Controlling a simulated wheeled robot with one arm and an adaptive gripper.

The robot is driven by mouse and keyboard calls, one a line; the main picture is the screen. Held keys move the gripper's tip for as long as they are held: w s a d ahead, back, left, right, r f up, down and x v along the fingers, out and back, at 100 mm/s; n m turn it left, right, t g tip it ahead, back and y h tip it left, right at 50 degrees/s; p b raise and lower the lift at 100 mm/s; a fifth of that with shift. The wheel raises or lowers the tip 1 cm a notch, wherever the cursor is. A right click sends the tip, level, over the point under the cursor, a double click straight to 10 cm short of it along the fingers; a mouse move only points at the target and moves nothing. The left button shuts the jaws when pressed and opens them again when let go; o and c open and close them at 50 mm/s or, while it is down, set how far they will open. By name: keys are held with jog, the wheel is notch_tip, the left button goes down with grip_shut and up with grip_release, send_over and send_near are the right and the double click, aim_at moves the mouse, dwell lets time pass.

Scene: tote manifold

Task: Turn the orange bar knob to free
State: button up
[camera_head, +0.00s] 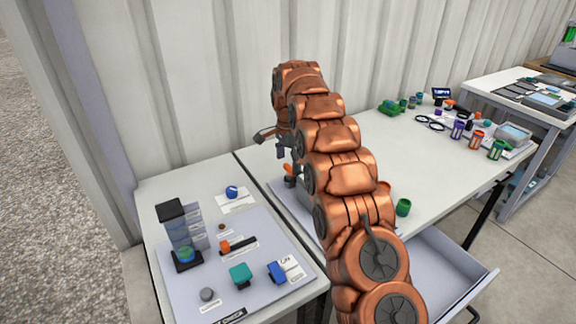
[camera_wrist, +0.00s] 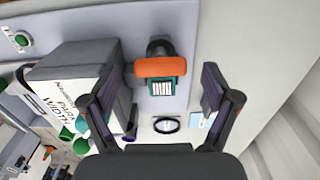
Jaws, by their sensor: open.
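In the wrist view the orange bar knob (camera_wrist: 168,67) lies crosswise on a dark round mount, with a green-and-white label (camera_wrist: 162,88) just below it. My gripper (camera_wrist: 157,76) is open and empty, one finger on each side of the knob and apart from it. The left finger is close to a grey box. In the head view my gripper (camera_head: 284,143) is above the middle table, partly hidden by my arm. A small orange part (camera_head: 289,169) shows just below it; I cannot tell whether it is the same knob. The knob's position markings are not readable.
A black ring (camera_wrist: 167,125) lies nearby. In the head view, a left board (camera_head: 190,285) carries several coloured controls. An open drawer (camera_head: 455,275) juts out at the right.

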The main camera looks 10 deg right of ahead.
aim_at(288, 168)
notch_tip(288, 168, up, 5)
jog(key=shift+r, duration=0.5)
dwell(0.4)
jog(key=shift+s+r, duration=0.15)
jog(key=shift+r, duration=0.1)
jog(key=s+r+n+g+p, duration=0.1)
jog(key=s+r+n, duration=0.3)
jog(key=s, duration=0.7)
jog(key=s+r+n+p, duration=0.1)
jog(key=s+r+n, duration=0.35)
jog(key=s, duration=0.75)
jog(key=s+f+n, duration=0.3)
jog(key=s, duration=1.2)
jog(key=s+f+n+p, duration=0.1)
jog(key=s+f+n, duration=0.2)
jog(key=s, duration=1.2)
jog(key=shift+s+d+f+g, duration=0.15)
jog(key=shift+d+f+g, duration=0.05)
jog(key=shift+f+g, duration=0.25)
